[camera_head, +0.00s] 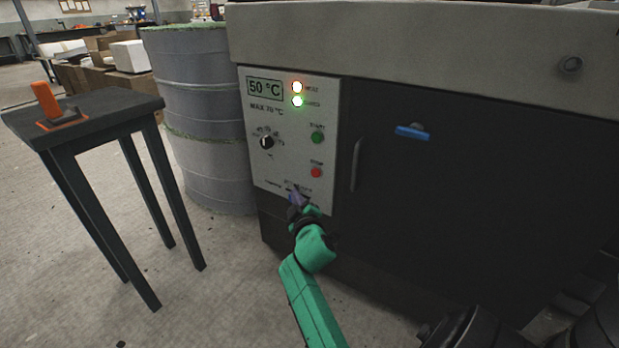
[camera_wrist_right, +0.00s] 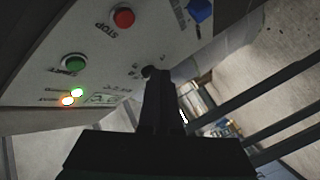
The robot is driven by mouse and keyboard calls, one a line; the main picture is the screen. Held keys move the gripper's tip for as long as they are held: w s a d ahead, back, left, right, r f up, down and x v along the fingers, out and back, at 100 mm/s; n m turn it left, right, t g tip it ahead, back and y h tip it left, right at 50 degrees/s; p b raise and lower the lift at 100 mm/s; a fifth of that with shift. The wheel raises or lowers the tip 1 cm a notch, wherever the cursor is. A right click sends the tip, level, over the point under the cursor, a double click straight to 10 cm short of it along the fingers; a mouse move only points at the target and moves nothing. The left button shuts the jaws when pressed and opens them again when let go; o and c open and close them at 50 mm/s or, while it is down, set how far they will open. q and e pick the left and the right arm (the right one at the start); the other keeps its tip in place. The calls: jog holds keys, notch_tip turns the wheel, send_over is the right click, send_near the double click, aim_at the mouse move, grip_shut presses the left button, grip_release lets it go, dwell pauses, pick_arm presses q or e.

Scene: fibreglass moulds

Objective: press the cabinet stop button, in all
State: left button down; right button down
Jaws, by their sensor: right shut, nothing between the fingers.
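The red stop button (camera_head: 316,172) is on the light control panel (camera_head: 290,110) of the dark cabinet, below the green start button (camera_head: 317,137). In the right wrist view the stop button (camera_wrist_right: 122,17) is near the top edge, with STOP printed beside it upside down. My right gripper (camera_head: 307,212) is low in front of the panel, below the stop button in the head view. Its dark fingers (camera_wrist_right: 155,75) are shut and empty, and overlap the dial area in the right wrist view. They look apart from the stop button. My left gripper is not in view.
The panel also has a dial (camera_head: 267,142), a blue knob (camera_wrist_right: 200,10) and two lit lamps (camera_head: 297,94). The cabinet door (camera_head: 450,210) has a handle. A grey drum (camera_head: 205,120) and a dark table (camera_head: 85,118) with an orange tool (camera_head: 46,101) stand left.

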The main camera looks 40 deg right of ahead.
aim_at(311, 174)
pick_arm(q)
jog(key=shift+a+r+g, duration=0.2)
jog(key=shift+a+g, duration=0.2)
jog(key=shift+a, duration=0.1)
pick_arm(e)
jog(key=d, duration=0.2)
jog(key=w+d, duration=0.1)
jog(key=d, duration=0.2)
jog(key=w+d, duration=0.1)
jog(key=d, duration=0.1)
jog(key=shift+w+d, duration=0.1)
jog(key=shift+d, duration=0.15)
jog(key=shift+d, duration=0.15)
dwell(1.1)
jog(key=shift+w+d, duration=0.15)
jog(key=shift+d, duration=0.1)
jog(key=shift+w+d, duration=0.1)
jog(key=shift+d, duration=0.3)
dwell(0.5)
jog(key=shift+a, duration=0.1)
pick_arm(q)
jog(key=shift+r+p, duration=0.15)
jog(key=shift+p, duration=0.2)
pick_arm(e)
jog(key=shift+s+a, duration=0.25)
jog(key=shift+a, duration=0.45)
